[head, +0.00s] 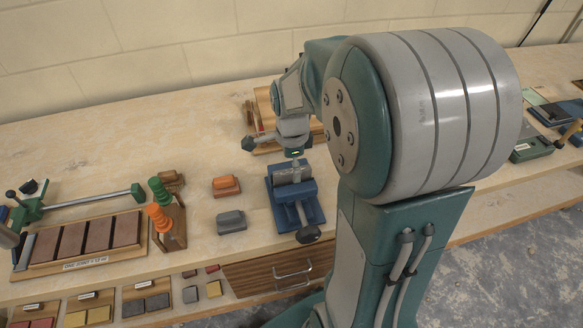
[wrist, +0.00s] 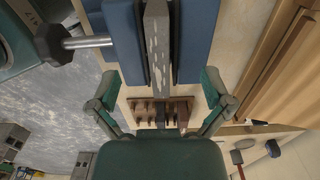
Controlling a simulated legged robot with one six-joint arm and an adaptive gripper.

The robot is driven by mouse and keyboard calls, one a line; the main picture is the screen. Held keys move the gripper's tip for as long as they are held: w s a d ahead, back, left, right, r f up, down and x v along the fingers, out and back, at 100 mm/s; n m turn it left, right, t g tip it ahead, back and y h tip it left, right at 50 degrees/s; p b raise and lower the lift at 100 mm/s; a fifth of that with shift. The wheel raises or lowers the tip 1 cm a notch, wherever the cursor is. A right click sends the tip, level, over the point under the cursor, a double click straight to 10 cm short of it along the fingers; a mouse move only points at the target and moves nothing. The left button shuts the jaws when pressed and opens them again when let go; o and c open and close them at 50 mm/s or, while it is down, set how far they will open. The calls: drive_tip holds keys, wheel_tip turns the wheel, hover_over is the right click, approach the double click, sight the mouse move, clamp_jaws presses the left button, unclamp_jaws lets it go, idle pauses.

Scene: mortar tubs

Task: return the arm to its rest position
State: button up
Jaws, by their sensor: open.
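My arm rises at the right of the head view and reaches over to the bench. My gripper (head: 294,154) is just above the blue vise (head: 310,205). In the wrist view my gripper (wrist: 159,82) is open, with one finger to each side and nothing between them held. A grey bar (wrist: 158,45) sits between the vise's blue jaws (wrist: 197,40), beyond the fingertips. In the head view the bar's top (head: 292,173) shows under my gripper. I cannot tell the exact gap between fingers and vise.
Left of the vise stand a grey block (head: 231,221) and an orange block (head: 226,186). A wooden tray (head: 262,104) lies behind my gripper. A rack of brown blocks (head: 87,241) and a green clamp (head: 85,201) lie at left. The back left bench is clear.

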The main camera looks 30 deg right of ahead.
drive_tip(key=shift+r, duration=2.8)
